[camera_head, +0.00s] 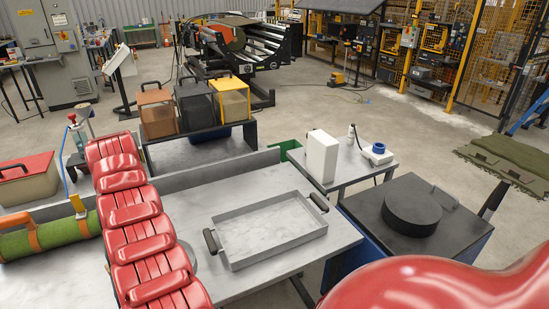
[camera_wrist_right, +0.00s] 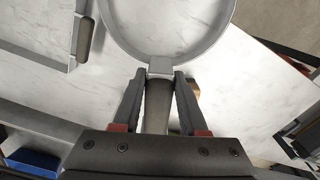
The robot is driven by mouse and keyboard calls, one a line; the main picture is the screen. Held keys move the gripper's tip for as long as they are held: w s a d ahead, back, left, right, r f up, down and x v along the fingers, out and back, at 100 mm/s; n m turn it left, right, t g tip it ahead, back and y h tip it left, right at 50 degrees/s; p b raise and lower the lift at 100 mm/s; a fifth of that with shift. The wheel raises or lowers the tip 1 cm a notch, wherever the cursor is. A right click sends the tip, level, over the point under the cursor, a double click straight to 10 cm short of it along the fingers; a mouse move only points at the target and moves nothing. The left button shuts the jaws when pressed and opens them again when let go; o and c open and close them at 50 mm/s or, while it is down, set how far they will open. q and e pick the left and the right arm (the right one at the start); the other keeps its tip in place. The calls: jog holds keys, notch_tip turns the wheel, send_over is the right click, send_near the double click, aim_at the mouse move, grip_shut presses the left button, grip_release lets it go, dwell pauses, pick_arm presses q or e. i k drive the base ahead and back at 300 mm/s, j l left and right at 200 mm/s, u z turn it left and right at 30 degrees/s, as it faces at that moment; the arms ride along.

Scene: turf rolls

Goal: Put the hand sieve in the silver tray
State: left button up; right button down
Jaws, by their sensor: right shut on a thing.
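The silver tray (camera_head: 270,259) is a shallow rectangular metal tray with two dark handles. It lies empty on the pale table; its corner and one handle show at the upper left of the right wrist view (camera_wrist_right: 72,62). The hand sieve (camera_wrist_right: 160,68) has a round pale metal rim and a grey handle. My right gripper (camera_wrist_right: 163,76) is shut on that handle. The sieve is outside the tray, beside a tray handle; I cannot tell its height above the table. In the head view a red arm hides most of it. My left gripper is not in view.
The pale tabletop (camera_head: 190,200) is bare around the tray. A green turf roll (camera_head: 50,241) with orange straps lies at the left. Three lidded boxes (camera_head: 195,105) stand on a dark shelf behind. A white box (camera_head: 321,156) and a black round block (camera_head: 411,212) are at the right.

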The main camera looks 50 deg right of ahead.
aim_at(269, 229)
jog(key=l+z, duration=0.1)
jog(key=z, duration=0.3)
jog(key=k+l+z, duration=0.1)
jog(key=z, duration=0.25)
jog(key=k+l+z, duration=0.1)
jog(key=z, duration=0.3)
